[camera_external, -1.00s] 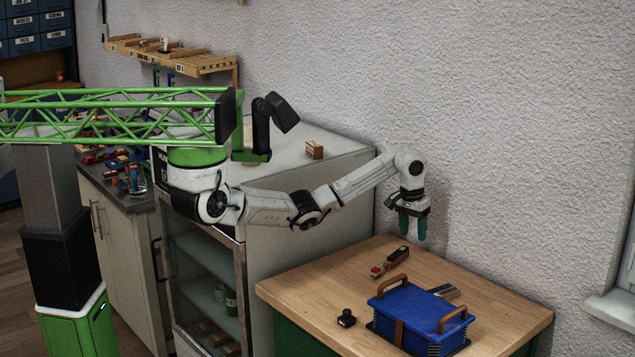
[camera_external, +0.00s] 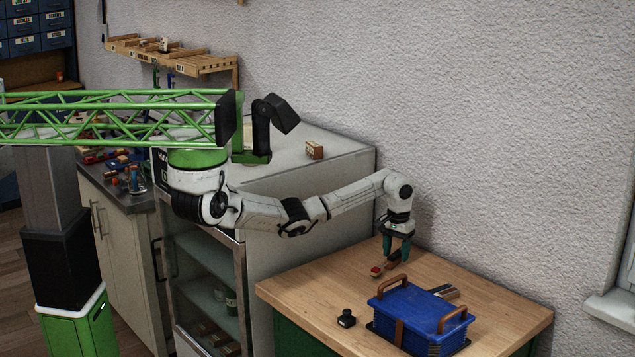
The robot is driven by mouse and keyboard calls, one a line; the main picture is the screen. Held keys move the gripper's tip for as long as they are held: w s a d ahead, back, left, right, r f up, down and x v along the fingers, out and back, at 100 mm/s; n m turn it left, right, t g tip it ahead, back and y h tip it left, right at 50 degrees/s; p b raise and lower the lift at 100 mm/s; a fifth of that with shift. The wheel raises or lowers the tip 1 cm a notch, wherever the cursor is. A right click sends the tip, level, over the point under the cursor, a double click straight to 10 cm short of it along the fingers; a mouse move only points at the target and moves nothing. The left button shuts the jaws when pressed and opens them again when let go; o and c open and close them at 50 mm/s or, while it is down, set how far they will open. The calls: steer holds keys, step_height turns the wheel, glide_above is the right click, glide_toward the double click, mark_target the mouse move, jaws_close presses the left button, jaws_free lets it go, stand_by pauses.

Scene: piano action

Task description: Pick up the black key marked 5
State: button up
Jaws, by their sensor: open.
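My gripper (camera_external: 396,247) points down over the wooden table, its two dark green fingers apart.
A blue box (camera_external: 420,312) with brown handles stands on the table (camera_external: 310,290), just right of my gripper. Dark strips (camera_external: 443,292) lie behind the box. A small black object (camera_external: 346,319) sits at the front. The table's left part is clear.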

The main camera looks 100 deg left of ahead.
steer(key=shift+f, duration=0.75)
steer(key=shift+c, duration=0.2)
jaws_close()
steer(key=shift+r, duration=0.15)
